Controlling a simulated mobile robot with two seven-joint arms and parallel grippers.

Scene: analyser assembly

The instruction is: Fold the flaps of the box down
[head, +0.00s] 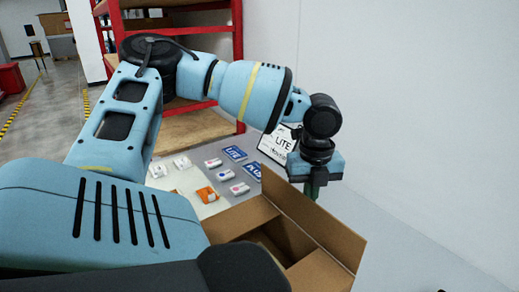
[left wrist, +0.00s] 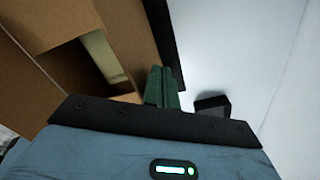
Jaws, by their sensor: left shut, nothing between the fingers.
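The open brown cardboard box (head: 316,222) stands at the bottom middle of the head view. Its long flap on the right side sticks up and leans outward; another flap (head: 240,218) shows at the far left side. The box also shows at the left of the left wrist view (left wrist: 60,22), with a dark opening. My left gripper (head: 312,188) points down just beyond the long flap, its tips partly hidden behind it. In the left wrist view its green fingers (left wrist: 162,88) are together and empty beside a flap (left wrist: 132,35). I cannot tell if they touch it. My right gripper is out of view.
The grey table (head: 205,170) holds several small white packs, an orange item (head: 207,195) and blue cards (head: 235,153). A white LITE sign (head: 279,143) stands behind my left gripper. A red shelf rack (head: 238,60) is at the back; a white wall is right.

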